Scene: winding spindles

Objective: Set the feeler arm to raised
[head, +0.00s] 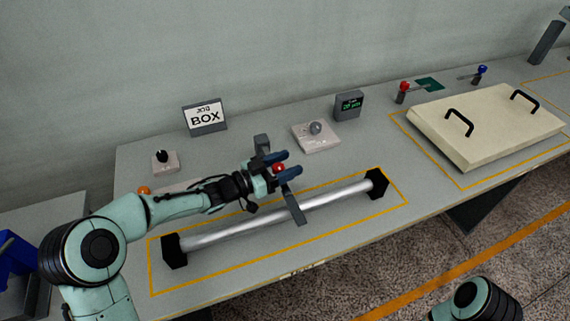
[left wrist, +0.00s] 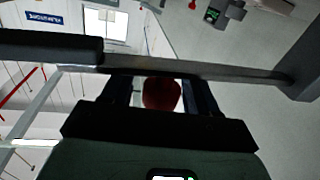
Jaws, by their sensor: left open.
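The feeler arm is a dark grey bar (head: 293,205) that runs from a grey post (head: 262,144) forward across the shiny roller (head: 325,199). Its front end lies over the roller; I cannot tell whether it touches. A red ball knob (head: 279,168) sits on the arm. My left gripper (head: 282,164) is open, with its dark blue fingers on either side of the knob. In the left wrist view, the red knob (left wrist: 162,93) shows between the fingers, with the bar (left wrist: 200,70) crossing just beyond. I cannot tell whether the fingers touch the knob.
Black end blocks (head: 376,183) hold the roller inside a yellow outline. Behind stand a BOX sign (head: 206,117), a black-knobbed plate (head: 165,161), a grey-knobbed plate (head: 316,136) and a small display (head: 348,105). A cream cover (head: 490,125) with black handles lies at right.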

